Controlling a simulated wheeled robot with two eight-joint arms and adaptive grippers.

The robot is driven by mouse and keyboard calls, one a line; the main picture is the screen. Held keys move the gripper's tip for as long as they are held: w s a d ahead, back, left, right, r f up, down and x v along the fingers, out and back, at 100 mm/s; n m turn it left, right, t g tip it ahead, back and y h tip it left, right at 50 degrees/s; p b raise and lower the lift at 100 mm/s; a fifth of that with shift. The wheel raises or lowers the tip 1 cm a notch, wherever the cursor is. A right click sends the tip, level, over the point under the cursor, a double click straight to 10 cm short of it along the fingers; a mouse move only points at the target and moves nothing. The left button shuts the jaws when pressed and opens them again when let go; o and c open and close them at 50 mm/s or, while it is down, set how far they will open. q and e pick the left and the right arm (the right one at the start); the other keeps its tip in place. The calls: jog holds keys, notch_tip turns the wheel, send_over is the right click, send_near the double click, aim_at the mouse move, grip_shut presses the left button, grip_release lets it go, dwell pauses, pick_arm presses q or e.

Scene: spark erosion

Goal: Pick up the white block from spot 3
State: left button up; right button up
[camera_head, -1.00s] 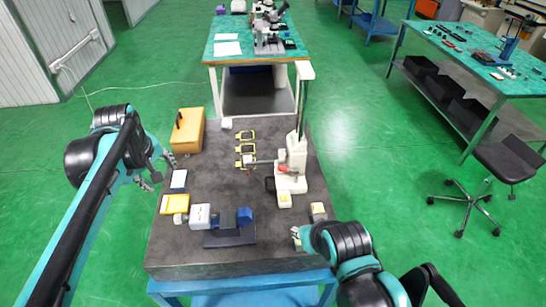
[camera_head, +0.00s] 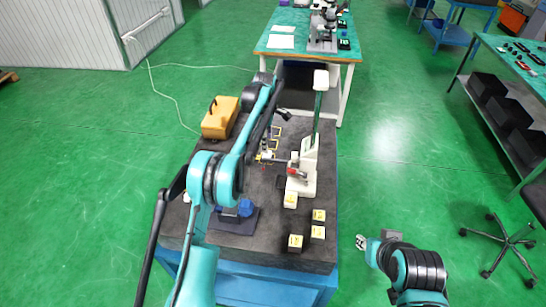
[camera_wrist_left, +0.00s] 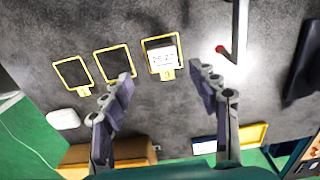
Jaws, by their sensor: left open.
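A white block (camera_wrist_left: 162,58) with faint dark marking lies inside the rightmost of three yellow outlined spots (camera_wrist_left: 114,64) on the dark table, in the left wrist view. My left gripper (camera_wrist_left: 165,86) is open and empty, with its fingers on either side below the block in that picture and apart from it. In the head view the left gripper (camera_head: 266,157) is over the table beside the white stand, and my arm hides much around it. My right gripper (camera_head: 362,242) is off the table's right side; its fingers are too small to judge.
A white stand (camera_head: 302,172) with a tall column and side arm is right of my left gripper. Several yellow-topped blocks (camera_head: 318,232) sit at the front right. An orange box (camera_head: 220,118) is at the back left. A rounded white object (camera_wrist_left: 62,118) lies near the table edge.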

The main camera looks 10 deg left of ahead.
aim_at(267, 156)
pick_arm(q)
jog(key=f, duration=0.2)
jog(key=f+b, duration=0.1)
jog(key=f, duration=0.3)
jog(key=shift+s+d, duration=0.1)
jog(key=shift+s, duration=0.2)
jog(key=shift+f, duration=0.2)
grip_shut()
